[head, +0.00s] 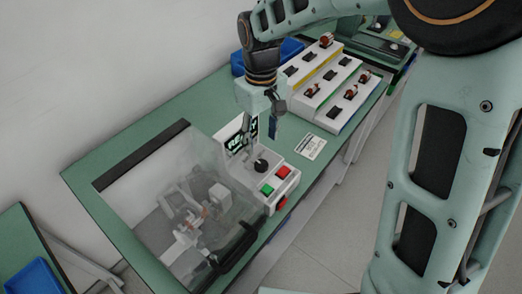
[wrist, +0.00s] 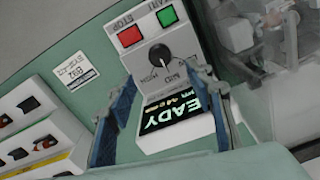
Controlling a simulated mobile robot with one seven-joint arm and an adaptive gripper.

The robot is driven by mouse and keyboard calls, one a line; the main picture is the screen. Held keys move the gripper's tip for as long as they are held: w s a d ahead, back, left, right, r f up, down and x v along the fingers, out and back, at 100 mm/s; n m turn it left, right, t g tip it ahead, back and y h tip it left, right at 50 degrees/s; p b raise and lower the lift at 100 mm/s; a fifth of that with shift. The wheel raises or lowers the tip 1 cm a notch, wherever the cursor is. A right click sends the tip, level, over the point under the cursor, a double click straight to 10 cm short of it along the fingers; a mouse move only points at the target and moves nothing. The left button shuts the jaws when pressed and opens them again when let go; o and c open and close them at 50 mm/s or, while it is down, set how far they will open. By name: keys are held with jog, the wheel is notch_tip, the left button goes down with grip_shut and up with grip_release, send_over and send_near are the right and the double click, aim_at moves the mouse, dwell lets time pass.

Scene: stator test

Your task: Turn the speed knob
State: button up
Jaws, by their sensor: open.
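The speed knob (wrist: 160,54) is a round black knob with a white pointer mark on the sloped grey face of a control box. In the wrist view it lies beyond and between my two blue-padded fingers, apart from both. In the head view the knob (head: 261,166) shows just below my gripper (head: 258,135). My gripper, also in the wrist view (wrist: 165,82), is open and empty, pointing down at the box. A display (wrist: 172,112) reading READY sits beside the knob; my gripper partly hides it in the head view.
Red (head: 283,172) and green (head: 267,189) buttons sit close to the knob. A clear cover (head: 150,165) encloses the machine at left. A white card (head: 311,147) lies on the green bench, with sloped trays of parts (head: 330,80) behind.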

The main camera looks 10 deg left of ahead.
jog(key=shift+r, duration=1.65)
